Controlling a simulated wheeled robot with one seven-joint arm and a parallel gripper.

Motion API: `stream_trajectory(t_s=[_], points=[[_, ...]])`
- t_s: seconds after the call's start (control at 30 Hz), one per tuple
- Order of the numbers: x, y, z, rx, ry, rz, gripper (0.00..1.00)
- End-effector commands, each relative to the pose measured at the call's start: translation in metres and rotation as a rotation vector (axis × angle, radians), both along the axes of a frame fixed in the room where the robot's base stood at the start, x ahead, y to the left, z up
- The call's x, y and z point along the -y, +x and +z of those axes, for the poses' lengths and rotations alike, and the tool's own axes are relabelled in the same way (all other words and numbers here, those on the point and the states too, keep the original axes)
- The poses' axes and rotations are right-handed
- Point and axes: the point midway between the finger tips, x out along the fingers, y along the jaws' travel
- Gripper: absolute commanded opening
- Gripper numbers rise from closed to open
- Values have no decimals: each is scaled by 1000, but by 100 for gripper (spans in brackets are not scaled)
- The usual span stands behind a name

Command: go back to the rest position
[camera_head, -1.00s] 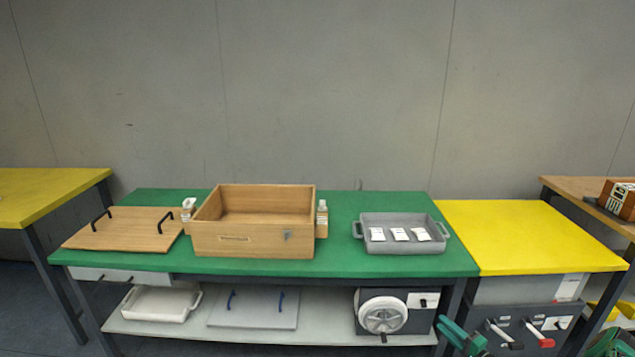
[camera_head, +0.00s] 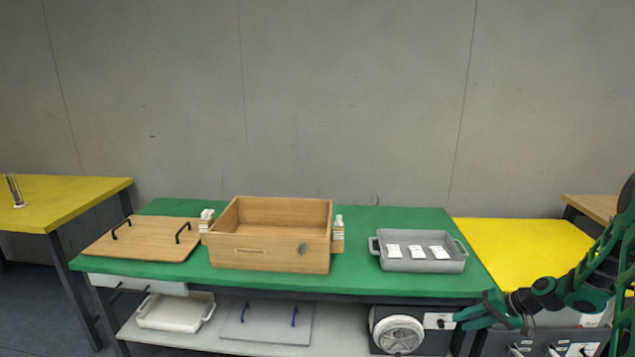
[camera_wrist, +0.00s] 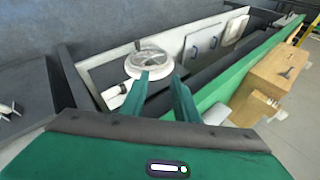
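My gripper (camera_head: 470,315) is green and hangs at the front right of the green table, near its front edge and the shelf below. In the wrist view my gripper (camera_wrist: 158,88) shows two green fingers apart with nothing held between them. My green arm reaches in from the right edge of the head view, in front of the yellow table.
The green table (camera_head: 360,285) carries a wooden box (camera_head: 270,256), a wooden lid (camera_head: 140,245) with black handles, and a grey tray (camera_head: 422,265) with white packets. A white round device (camera_head: 398,335) sits on the lower shelf. A yellow table (camera_head: 520,240) stands right.

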Motion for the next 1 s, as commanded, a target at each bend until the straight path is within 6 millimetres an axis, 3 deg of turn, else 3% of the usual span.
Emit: stream_trajectory(t_s=[0.03, 0.27, 0.57, 1.0], points=[[-1, -6, 15, -17, -36, 17, 28], [-1, -44, 71, -112, -185, 59, 28], [-2, -108, 146, -225, -353, 61, 28], [-15, -228, 239, -358, -520, -15, 28]])
